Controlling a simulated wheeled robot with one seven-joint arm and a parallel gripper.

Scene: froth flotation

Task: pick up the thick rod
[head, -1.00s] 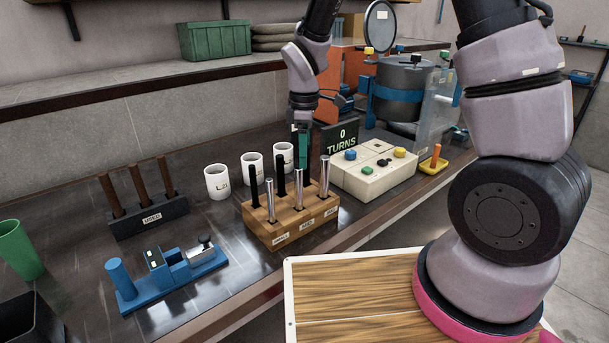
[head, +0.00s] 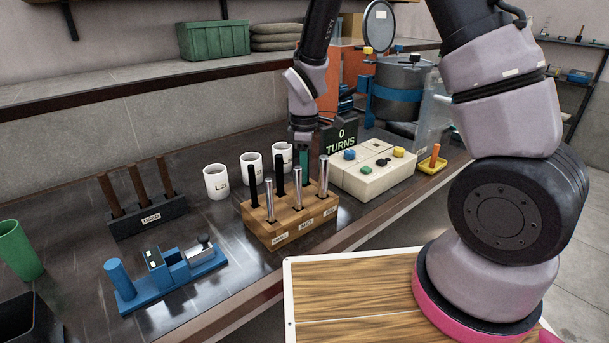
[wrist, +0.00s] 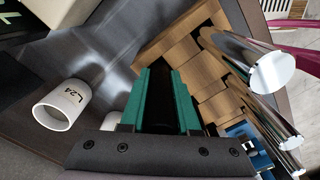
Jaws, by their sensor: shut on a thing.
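The wooden rod block (head: 270,233) stands on the dark bench with silver rods in its front row and black rods behind. My gripper (head: 304,160), with teal fingers, is low over the back row at the block's right end. In the wrist view its fingers (wrist: 166,100) are shut on a dark rod, the thick rod (wrist: 167,85), which shows as a dark shape between them. In the head view the fingers hide this rod. The rod appears to be still in the block. Two black rods (head: 254,188) stand to the left.
Silver rods (head: 298,188) stand close in front of my fingers. White cups (head: 216,182) stand behind and left of the block. A turns display (head: 341,138) and a cream button box (head: 372,174) are close on the right. A blue fixture (head: 170,272) lies front left.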

